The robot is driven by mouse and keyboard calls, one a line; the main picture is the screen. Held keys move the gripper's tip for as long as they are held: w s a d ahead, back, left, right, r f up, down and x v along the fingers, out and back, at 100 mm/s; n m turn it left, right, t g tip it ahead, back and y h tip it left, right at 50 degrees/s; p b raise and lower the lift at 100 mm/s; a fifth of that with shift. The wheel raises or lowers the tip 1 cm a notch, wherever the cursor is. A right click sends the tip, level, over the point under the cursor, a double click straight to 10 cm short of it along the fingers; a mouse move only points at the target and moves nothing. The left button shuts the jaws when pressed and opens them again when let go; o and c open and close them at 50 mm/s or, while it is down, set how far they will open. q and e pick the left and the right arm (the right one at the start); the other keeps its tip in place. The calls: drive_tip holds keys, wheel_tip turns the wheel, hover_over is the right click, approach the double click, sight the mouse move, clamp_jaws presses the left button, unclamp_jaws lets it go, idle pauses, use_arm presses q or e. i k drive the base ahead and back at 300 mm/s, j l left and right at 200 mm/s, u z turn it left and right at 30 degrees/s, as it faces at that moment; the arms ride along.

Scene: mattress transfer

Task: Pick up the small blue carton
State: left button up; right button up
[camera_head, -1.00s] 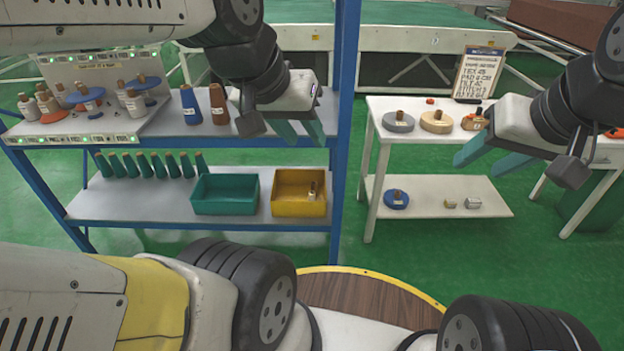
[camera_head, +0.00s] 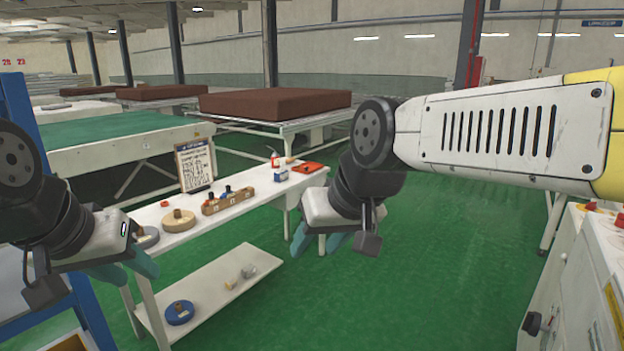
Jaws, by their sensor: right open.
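A small blue and white carton (camera_head: 281,176) lies on the top of the white table, toward its right end, next to an orange item. My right gripper (camera_head: 318,246) hangs just right of and nearer than the table's right end, with its teal fingers apart and nothing between them. It is apart from the carton. My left gripper (camera_head: 138,277) is at the left, in front of the table's left end. Its teal fingers look apart and empty.
The white table (camera_head: 180,226) also holds a notice board (camera_head: 195,164), tape rolls (camera_head: 178,220), a wooden holder (camera_head: 228,201) and an orange item (camera_head: 308,168). Its lower shelf carries a blue roll (camera_head: 180,312). A white cabinet (camera_head: 580,290) stands right. Green floor between is clear.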

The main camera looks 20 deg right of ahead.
sight(281, 176)
drive_tip(key=z, duration=0.35)
drive_tip(key=i+l+u, duration=0.3)
drive_tip(key=i+l, duration=0.15)
drive_tip(key=i, duration=0.75)
drive_tip(key=i+l+u, duration=0.3)
drive_tip(key=i+l, duration=0.45)
drive_tip(key=i, duration=0.4)
drive_tip(key=i+l+u, duration=0.35)
drive_tip(key=i+l, duration=0.65)
